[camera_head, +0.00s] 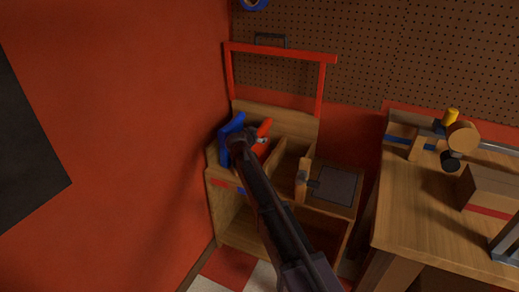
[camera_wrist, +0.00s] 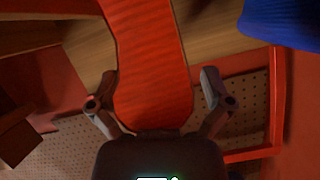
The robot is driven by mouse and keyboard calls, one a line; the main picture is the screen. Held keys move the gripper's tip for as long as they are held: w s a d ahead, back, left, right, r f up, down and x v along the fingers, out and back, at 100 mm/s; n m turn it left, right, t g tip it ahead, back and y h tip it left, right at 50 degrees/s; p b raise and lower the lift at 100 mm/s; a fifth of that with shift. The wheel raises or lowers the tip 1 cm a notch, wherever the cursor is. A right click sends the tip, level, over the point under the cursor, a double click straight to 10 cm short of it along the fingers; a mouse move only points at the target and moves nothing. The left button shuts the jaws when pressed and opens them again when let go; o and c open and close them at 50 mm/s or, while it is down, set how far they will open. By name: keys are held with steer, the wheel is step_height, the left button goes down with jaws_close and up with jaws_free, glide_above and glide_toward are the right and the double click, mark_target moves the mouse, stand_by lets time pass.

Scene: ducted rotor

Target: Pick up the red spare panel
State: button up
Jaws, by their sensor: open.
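The red panel (camera_wrist: 150,65) fills the middle of the wrist view, a flat, rounded-end piece. My gripper (camera_wrist: 160,90) is open, with one finger on each side of the panel's rounded end. I cannot tell whether either finger touches it. In the head view the red panel (camera_head: 264,128) shows only in part beside a blue panel (camera_head: 232,127), in the left bay of a wooden rack (camera_head: 279,121). My arm hides much of that bay. The blue panel also shows at the upper right of the wrist view (camera_wrist: 282,22).
A red frame (camera_head: 282,51) rises over the rack in front of the pegboard (camera_head: 430,60). A wooden bench (camera_head: 410,215) with a clamp-like tool and a box (camera_head: 492,190) stands at the right. A red wall (camera_head: 130,110) is close on the left.

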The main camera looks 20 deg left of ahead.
stand_by(0.5)
jaws_close()
steer(key=shift+r, duration=0.2)
step_height(320, 180, up, 10)
steer(key=p, duration=1)
steer(key=shift+f, duration=0.2)
stand_by(0.6)
